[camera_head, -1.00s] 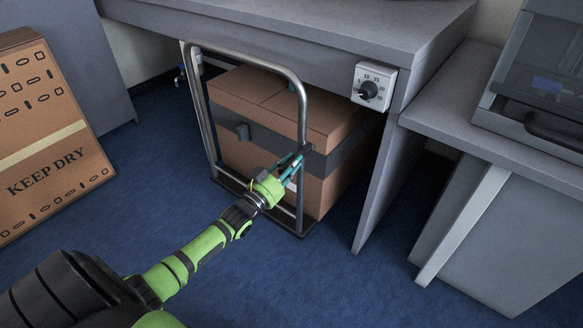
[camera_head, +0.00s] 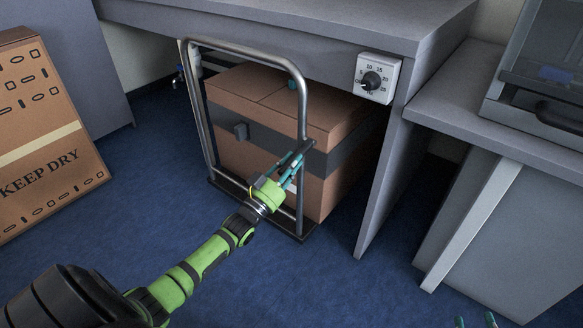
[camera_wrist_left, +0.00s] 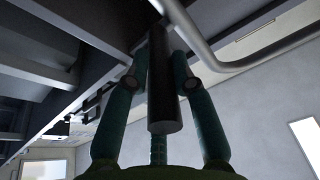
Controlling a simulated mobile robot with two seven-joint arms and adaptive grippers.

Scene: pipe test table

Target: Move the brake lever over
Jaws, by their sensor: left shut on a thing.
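The brake lever (camera_head: 305,146) is a short dark bar by the right upright of the trolley's metal handle frame (camera_head: 302,110). In the left wrist view it is a dark cylinder (camera_wrist_left: 161,95) between teal fingers. My left gripper (camera_head: 291,166) is shut on it, with its fingers reaching up beside the upright. The lever's far end is hidden in the wrist view. Only the teal fingertips of my right gripper (camera_head: 475,322) show, at the bottom right edge. They stand apart and nothing shows between them.
A strapped cardboard box (camera_head: 262,125) stands on the trolley under a grey table (camera_head: 330,25). A dial (camera_head: 372,80) is on the table's front edge. A KEEP DRY box (camera_head: 45,135) is at left, a second grey table (camera_head: 500,140) at right. Blue floor in front is free.

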